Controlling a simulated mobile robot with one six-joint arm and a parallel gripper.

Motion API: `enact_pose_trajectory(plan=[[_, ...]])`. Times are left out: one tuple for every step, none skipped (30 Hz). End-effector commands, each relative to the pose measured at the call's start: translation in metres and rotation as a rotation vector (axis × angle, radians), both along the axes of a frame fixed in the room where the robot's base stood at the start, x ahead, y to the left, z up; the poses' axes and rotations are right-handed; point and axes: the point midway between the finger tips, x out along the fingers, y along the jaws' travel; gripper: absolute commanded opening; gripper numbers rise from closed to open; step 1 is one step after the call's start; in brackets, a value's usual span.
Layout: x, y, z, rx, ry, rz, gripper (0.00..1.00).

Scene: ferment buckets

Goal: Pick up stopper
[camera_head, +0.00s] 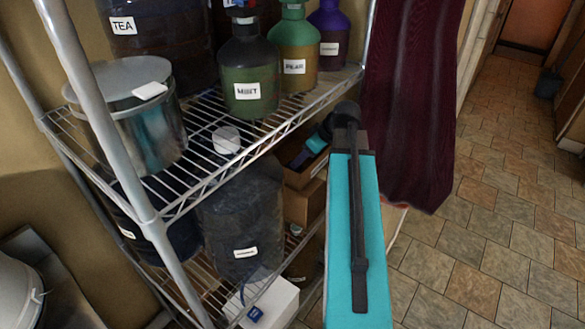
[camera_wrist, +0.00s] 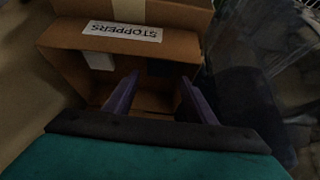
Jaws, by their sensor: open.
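In the wrist view, an open cardboard box (camera_wrist: 70,65) carries a white label (camera_wrist: 122,31) reading "STOPPERS", seen upside down. A small pale object (camera_wrist: 98,61), maybe a stopper, is in the box by the labelled wall. A dark block-like shape (camera_wrist: 168,68), perhaps another stopper, is to its right, between and beyond the fingertips. My gripper (camera_wrist: 159,80) is open, with its two purple fingers apart over the box and nothing held between them. In the head view, my gripper (camera_head: 299,160) reaches into the cardboard box (camera_head: 306,178) on the shelf; my arm hides part of it.
A wire rack (camera_head: 205,170) surrounds the box, its upper shelf bearing a metal pot (camera_head: 140,130) and labelled bottles (camera_head: 249,75). A large dark container (camera_head: 243,220) stands left of the box. A dark red curtain (camera_head: 415,90) hangs at right; tiled floor (camera_head: 500,200) is clear.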

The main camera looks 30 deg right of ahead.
Motion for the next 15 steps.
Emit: enact_pose_trajectory(plan=[[0.0018,0.0008,-0.0024,0.000,0.001,0.001,0.51],[0.0026,0.0012,-0.0040,0.000,0.001,0.001,0.51],[0.0034,0.0016,-0.0058,0.001,0.001,0.001,0.51],[0.0039,0.0018,-0.0068,0.000,0.001,0.001,0.51],[0.0042,0.0019,-0.0075,0.000,0.001,0.001,0.51],[0.0045,0.0020,-0.0080,0.000,0.001,0.001,0.51],[0.0046,0.0019,-0.0083,0.000,0.001,0.001,0.51],[0.0047,0.0019,-0.0084,0.000,0.001,0.000,0.51],[0.0047,0.0019,-0.0084,0.000,0.001,0.000,0.51],[0.0047,0.0019,-0.0084,0.000,0.001,0.000,0.51],[0.0047,0.0018,-0.0083,0.000,0.001,0.000,0.51],[0.0047,0.0018,-0.0083,0.000,0.001,0.000,0.51],[0.0046,0.0018,-0.0082,0.000,0.001,0.000,0.51],[0.0045,0.0018,-0.0083,0.000,0.001,0.000,0.51],[0.0046,0.0018,-0.0082,0.000,0.001,0.000,0.51]])
